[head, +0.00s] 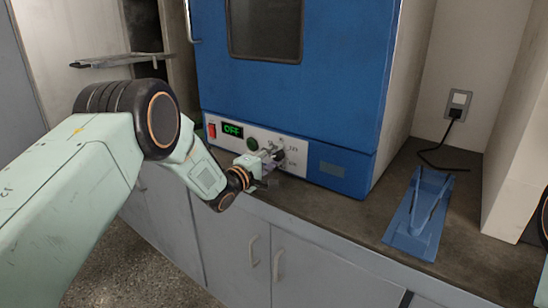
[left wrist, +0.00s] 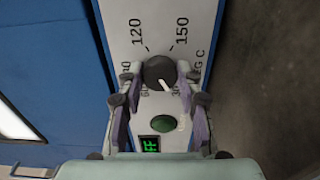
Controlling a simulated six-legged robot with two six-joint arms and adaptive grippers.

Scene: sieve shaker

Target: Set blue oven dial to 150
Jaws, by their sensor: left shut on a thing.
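The blue oven (head: 290,90) stands on the counter with a pale control panel (head: 232,137) along its lower front. Its dark round dial (head: 279,155) is at the panel's right part. In the left wrist view the dial (left wrist: 157,72) has a white pointer aimed down and right, away from the printed 150 (left wrist: 181,30) at upper right. My left gripper (head: 268,166) is at the panel, and its fingers (left wrist: 158,80) are shut on the dial from both sides. Some scale marks are hidden behind the fingers. My right gripper is not in view.
A green display (head: 232,130) reads OFF, with a red switch (head: 212,131) left of it and a green button (head: 252,143) right of it. A blue stand (head: 420,215) sits on the counter (head: 480,235) at right. A black cable (head: 440,160) hangs from the wall outlet.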

